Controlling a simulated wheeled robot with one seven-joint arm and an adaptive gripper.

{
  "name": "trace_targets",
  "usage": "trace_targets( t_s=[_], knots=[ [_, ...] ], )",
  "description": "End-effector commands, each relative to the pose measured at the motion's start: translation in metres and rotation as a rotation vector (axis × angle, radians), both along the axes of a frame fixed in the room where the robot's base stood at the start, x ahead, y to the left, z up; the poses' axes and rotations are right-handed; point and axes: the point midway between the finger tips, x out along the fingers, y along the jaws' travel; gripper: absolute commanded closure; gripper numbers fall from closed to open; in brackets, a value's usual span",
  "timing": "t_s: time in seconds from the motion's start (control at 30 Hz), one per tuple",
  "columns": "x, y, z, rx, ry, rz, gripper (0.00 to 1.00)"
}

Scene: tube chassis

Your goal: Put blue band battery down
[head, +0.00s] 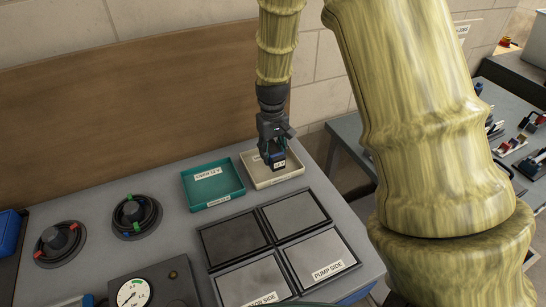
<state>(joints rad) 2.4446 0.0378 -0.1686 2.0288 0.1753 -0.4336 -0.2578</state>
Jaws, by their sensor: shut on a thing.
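My gripper (274,148) points down over the cream tray (292,177) at the back right of the grey bench. It is shut on a small dark battery with a blue band (277,160), which has a white label on its lower part. The battery is upright within the tray's outline in the head view. I cannot tell whether it touches the tray floor. A green tray (226,186) with a white label stands just left of the cream tray and looks empty of objects.
Framed panels (297,213) lie in front of the trays, one marked "PUMP SIDE". Two round knobs (137,215) and a gauge (133,294) are at left. A wooden board (120,115) stands behind the bench. Another table (350,140) with small parts is at right.

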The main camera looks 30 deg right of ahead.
Motion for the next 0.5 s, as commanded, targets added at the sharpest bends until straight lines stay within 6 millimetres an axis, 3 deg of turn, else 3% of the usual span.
trace_targets(
  t_s=[0.17, 0.5],
  knots=[
    [0.001, -0.001, -0.004, 0.000, 0.000, 0.001, 1.00],
    [0.001, -0.001, -0.032, 0.000, -0.001, -0.001, 1.00]
  ],
)
